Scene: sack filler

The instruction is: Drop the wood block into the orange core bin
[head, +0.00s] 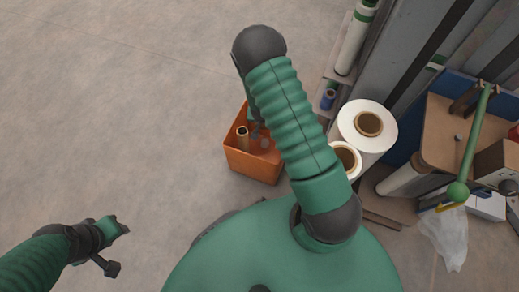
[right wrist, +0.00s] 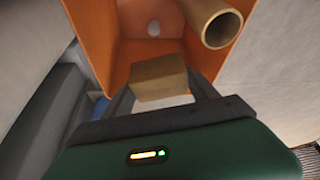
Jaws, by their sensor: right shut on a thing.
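The orange core bin (head: 253,167) stands on the floor, under my right arm in the head view. My right gripper (head: 257,130) is over the bin, partly hidden by the arm. In the right wrist view, my right gripper (right wrist: 160,92) is shut on the wood block (right wrist: 158,76), a tan block between the two fingers. Behind the block are the orange walls of the bin (right wrist: 105,40); the block's height against the rim is hard to tell. My left gripper (head: 117,248) is open and empty over bare floor at the lower left.
A cardboard core (right wrist: 221,29) stands in the bin, right of the block. The floor to the left is clear.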

